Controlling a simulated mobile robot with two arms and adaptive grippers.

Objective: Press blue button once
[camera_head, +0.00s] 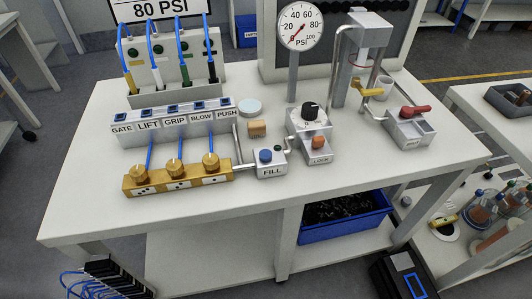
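A round blue button (265,155) sits on top of a small grey box labelled FILL (270,170), near the front middle of the white table. Neither of my grippers shows in the head view, and nothing touches the button.
Left of the FILL box is a brass block (178,184) with gold knobs. Behind stands a labelled valve row (172,125) with blue tubes. Right are the knob box (310,130), a gauge (300,27) and a red-handled box (408,128). The table's front strip is clear.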

